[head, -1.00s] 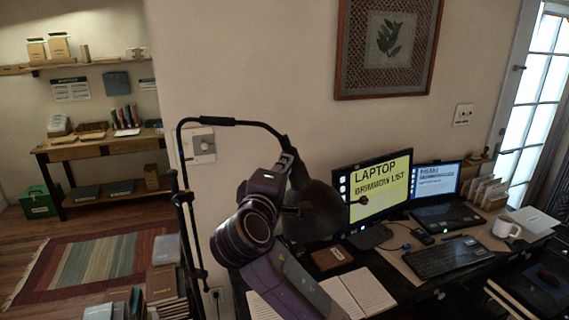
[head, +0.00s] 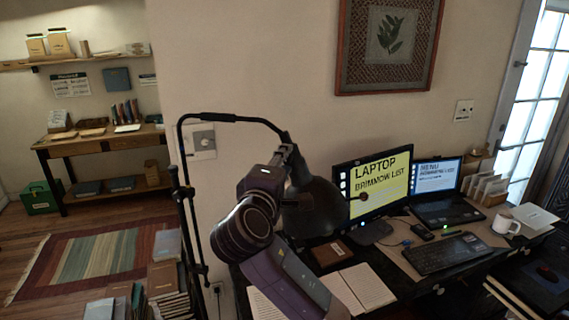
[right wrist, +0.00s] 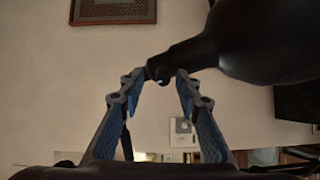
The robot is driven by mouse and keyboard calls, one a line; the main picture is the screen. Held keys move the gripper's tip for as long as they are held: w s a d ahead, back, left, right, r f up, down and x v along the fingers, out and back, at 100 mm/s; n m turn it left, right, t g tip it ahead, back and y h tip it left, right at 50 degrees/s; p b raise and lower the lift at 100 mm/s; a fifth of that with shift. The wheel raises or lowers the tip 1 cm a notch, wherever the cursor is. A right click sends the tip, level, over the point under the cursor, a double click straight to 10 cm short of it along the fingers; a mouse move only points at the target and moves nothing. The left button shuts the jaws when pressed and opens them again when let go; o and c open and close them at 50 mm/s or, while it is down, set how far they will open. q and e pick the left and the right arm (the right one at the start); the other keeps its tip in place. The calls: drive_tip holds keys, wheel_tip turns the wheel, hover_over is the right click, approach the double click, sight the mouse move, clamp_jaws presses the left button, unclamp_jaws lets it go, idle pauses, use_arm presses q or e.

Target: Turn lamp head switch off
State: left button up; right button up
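The black desk lamp's head (head: 316,208) hangs from a thin dark arm (head: 232,119) left of the monitor. My right gripper (head: 287,155) is at the narrow upper end of the lamp head, its fingers partly hidden by my own wrist. In the right wrist view, the lamp head (right wrist: 265,42) tapers to a dark neck with a small knob, likely the switch (right wrist: 161,76). My right fingers (right wrist: 158,78) are spread apart on either side of this neck end. The right fingertip is very near or touching the neck; I cannot tell which. My left gripper is not in view.
A monitor (head: 385,190), a laptop (head: 437,190), a keyboard (head: 446,253) and a white mug (head: 506,227) stand on the dark desk to the right. An open notebook (head: 362,289) lies below the lamp. A framed picture (head: 388,45) hangs on the wall above.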

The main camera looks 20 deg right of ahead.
drive_tip(key=shift+s+f, duration=0.1)
drive_tip(key=shift+f, duration=0.05)
drive_tip(key=v, duration=1.2)
